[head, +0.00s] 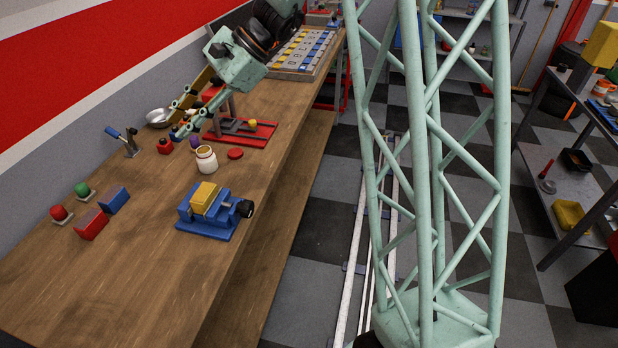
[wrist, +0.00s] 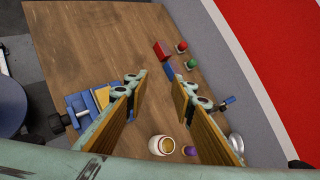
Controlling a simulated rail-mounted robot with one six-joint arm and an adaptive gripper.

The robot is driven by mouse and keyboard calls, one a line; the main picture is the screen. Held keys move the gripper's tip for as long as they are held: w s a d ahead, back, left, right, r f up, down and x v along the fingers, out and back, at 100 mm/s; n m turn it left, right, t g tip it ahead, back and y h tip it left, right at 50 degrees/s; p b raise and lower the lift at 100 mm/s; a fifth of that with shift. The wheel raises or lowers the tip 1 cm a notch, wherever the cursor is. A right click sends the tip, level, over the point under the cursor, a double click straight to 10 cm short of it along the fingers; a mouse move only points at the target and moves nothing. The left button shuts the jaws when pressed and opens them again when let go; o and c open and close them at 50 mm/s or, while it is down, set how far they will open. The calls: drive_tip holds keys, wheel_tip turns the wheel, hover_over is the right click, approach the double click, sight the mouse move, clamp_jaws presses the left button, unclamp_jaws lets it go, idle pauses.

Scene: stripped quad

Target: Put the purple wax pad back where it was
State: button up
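The small purple wax pad (head: 193,143) is on the wooden bench, just left of and behind an open white jar (head: 207,161). In the wrist view the purple pad (wrist: 190,151) shows low in the picture, beside the jar (wrist: 163,146). My gripper (head: 182,117) is above the bench near the pad and jar in the head view.
A blue vise (head: 207,224) holds a yellow block at the bench's front. A red lid (head: 235,153), red press base (head: 258,137), metal bowl (head: 158,117) and blue-handled tool (head: 127,140) surround the area. Red (head: 91,224) and blue (head: 115,200) blocks sit left. Bare bench lies front left.

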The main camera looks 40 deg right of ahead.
drive_tip(key=s+r+n+g+h, duration=0.1)
drive_tip(key=s+r+n+h, duration=0.3)
drive_tip(key=s, duration=1.2)
drive_tip(key=s+r+n+h, duration=0.2)
drive_tip(key=s+r+n, duration=0.45)
drive_tip(key=s, duration=0.95)
drive_tip(key=s+d+n+t+h, duration=0.2)
drive_tip(key=s+d+n, duration=0.3)
drive_tip(key=s, duration=0.7)
drive_tip(key=shift+d+h, duration=0.55)
drive_tip(key=shift+h, duration=0.25)
drive_tip(key=shift+r, duration=0.1)
